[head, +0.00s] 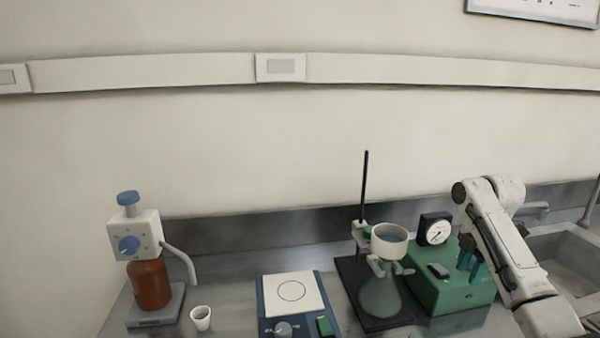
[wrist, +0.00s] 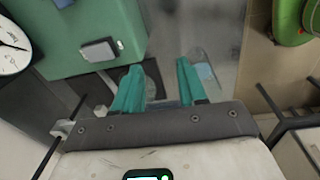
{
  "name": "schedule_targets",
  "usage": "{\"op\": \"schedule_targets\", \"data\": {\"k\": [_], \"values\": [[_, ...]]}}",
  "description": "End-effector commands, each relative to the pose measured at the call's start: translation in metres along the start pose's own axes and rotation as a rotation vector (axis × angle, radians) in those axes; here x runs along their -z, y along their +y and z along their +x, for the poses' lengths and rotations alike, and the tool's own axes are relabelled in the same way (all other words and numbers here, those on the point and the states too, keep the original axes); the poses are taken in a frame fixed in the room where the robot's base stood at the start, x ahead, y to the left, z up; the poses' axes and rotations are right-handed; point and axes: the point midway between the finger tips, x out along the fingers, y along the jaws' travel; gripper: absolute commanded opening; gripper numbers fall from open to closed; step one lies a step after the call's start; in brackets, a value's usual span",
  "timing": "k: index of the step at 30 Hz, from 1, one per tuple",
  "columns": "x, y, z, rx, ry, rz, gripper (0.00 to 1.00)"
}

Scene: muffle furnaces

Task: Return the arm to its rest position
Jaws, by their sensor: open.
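My arm reaches in from the right side of the head view, its links bent at the top and angled down. My gripper (head: 472,262) shows only partly, its teal fingers over the green box and partly hidden by my arm. In the wrist view my gripper (wrist: 160,84) has its two teal fingers apart with nothing held between them. Grey bench surface and a clear glass-like item (wrist: 203,68) show beyond the fingers.
The green box (head: 426,290) with a round gauge (head: 435,229) stands close by my gripper. Left of it is a stand (head: 364,190) with a white funnel (head: 390,241) over a flask (head: 381,295). A stirrer plate (head: 291,291), small cup (head: 201,318) and brown dispenser bottle (head: 150,284) stand further left. A sink (head: 570,262) is right.

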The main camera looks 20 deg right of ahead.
Motion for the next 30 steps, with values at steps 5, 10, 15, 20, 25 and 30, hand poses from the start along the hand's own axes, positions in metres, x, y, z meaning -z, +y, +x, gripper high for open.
{"op": "schedule_targets", "data": {"k": [5,10,15,20,25,30], "values": [[0.057,0.003,0.035,-0.037,0.036,0.059,0.41],[0.135,-0.009,0.079,-0.085,0.095,0.176,0.41],[0.210,-0.042,0.119,-0.126,0.165,0.350,0.41],[0.265,-0.093,0.148,-0.146,0.226,0.547,0.41],[0.296,-0.157,0.165,-0.164,0.269,0.771,0.41],[0.302,-0.213,0.167,-0.185,0.292,0.962,0.41]]}}
